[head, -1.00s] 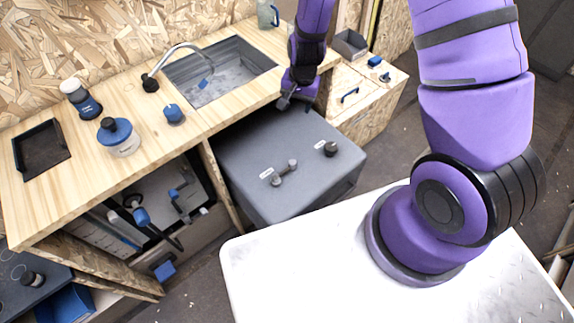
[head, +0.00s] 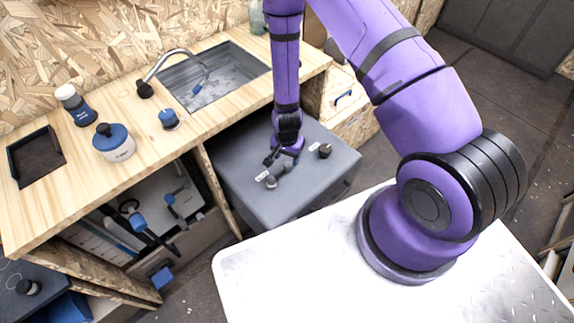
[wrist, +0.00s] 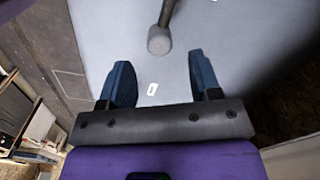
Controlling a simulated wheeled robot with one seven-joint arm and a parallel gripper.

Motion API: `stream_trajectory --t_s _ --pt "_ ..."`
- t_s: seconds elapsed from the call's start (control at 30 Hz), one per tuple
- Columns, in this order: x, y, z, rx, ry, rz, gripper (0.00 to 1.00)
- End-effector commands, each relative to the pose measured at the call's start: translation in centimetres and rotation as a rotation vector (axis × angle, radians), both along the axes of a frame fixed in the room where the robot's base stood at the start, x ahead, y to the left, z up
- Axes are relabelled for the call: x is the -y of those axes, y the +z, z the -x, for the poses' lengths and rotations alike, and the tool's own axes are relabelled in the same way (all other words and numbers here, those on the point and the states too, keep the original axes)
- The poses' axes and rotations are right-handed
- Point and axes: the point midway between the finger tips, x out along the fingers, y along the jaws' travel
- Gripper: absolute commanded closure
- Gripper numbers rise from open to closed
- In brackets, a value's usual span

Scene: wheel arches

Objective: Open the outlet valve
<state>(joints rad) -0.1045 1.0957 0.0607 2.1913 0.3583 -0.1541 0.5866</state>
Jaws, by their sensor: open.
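A grey lever-like handle with a round end (head: 271,182) sits on top of the grey tank (head: 235,160), with a small white label beside it. A dark round knob (head: 325,150) with another label stands to its right. The labels are too small to read, so I cannot tell which is the outlet valve. My gripper (head: 283,157) is over the tank top and hides part of the handle. In the wrist view my gripper (wrist: 163,82) is open and empty. A rounded handle end (wrist: 159,40) shows beyond the fingertips, apart from them, and a white label (wrist: 152,88) lies between the fingers.
The wooden counter (head: 190,135) with a sink (head: 225,75) stands behind and left of the tank, its edge overhanging near my arm. A blue-lidded jar (head: 113,145) and a dark tray (head: 36,157) are on the counter. A drawer cabinet (head: 345,105) stands behind the tank.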

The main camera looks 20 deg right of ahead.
Motion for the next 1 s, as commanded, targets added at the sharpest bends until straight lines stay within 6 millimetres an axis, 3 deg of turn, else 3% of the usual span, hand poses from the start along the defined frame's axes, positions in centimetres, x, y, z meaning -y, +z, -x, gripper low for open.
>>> stream_trajectory --t_s 0.1,0.33,0.8,1.0 --pt "0.0 -2.0 0.1 -0.002 0.0 0.001 0.42" --pt "0.1 -4.7 0.0 -0.001 -0.001 0.001 0.42" --pt "0.0 -5.7 0.0 0.0 0.0 0.0 0.42" --pt "0.0 -5.6 0.0 0.0 0.0 0.0 0.88"
